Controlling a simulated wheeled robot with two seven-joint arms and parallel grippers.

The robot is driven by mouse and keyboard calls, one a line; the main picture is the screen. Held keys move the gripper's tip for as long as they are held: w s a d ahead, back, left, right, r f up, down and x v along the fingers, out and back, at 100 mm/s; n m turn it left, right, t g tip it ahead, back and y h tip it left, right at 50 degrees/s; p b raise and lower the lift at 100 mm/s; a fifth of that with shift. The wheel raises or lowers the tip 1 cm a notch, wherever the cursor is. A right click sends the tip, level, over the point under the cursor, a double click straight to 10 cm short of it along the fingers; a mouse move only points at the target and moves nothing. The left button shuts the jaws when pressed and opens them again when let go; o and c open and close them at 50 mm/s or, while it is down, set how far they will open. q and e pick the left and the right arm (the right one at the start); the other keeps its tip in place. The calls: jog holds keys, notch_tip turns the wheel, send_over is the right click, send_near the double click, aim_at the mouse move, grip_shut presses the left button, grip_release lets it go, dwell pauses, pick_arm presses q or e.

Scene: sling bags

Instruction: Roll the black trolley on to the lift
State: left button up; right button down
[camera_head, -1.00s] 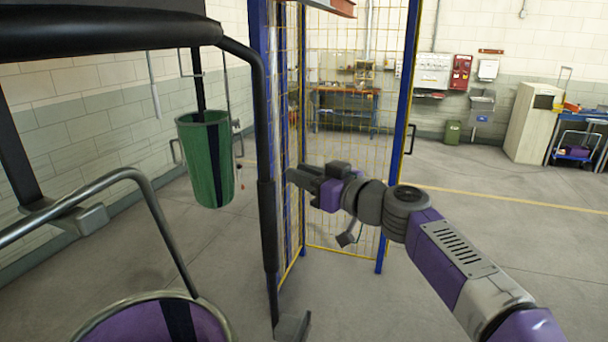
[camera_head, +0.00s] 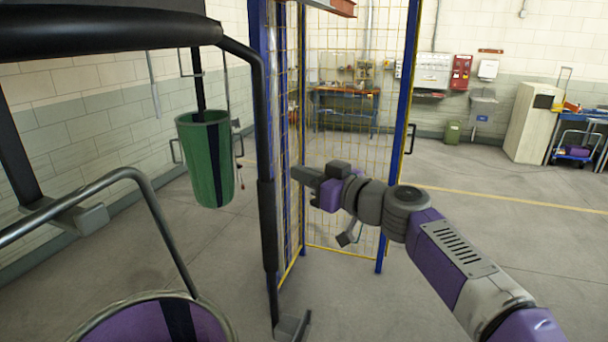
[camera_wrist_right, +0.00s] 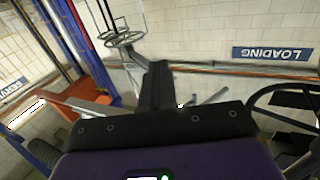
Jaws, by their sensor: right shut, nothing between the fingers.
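A black tubular frame, which I take to be the black trolley (camera_head: 267,225), stands close at the left, its thick bar (camera_head: 110,32) across the top. Its padded upright ends near a dark foot (camera_head: 291,326). A cage of blue posts (camera_head: 398,130) and yellow mesh, seemingly the lift, stands behind my right gripper. My right gripper (camera_head: 295,173) is shut and empty, just right of the upright, with a small gap in the picture; depth is unclear. In the wrist view its dark fingers (camera_wrist_right: 157,88) point toward a brick wall. My left gripper is not in view.
A green bin-like bag (camera_head: 205,160) hangs at the left, and a purple-lined round one (camera_head: 150,322) is at the bottom. A workbench (camera_head: 345,105) and white cabinet (camera_head: 533,122) stand at the back. The floor at right is clear. A LOADING sign (camera_wrist_right: 272,53) is in the wrist view.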

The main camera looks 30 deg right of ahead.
dwell(0.4)
jog(key=c, duration=1)
grip_release()
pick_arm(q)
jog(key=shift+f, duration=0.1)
pick_arm(e)
jog(key=shift+o, duration=0.2)
jog(key=shift+s, duration=0.1)
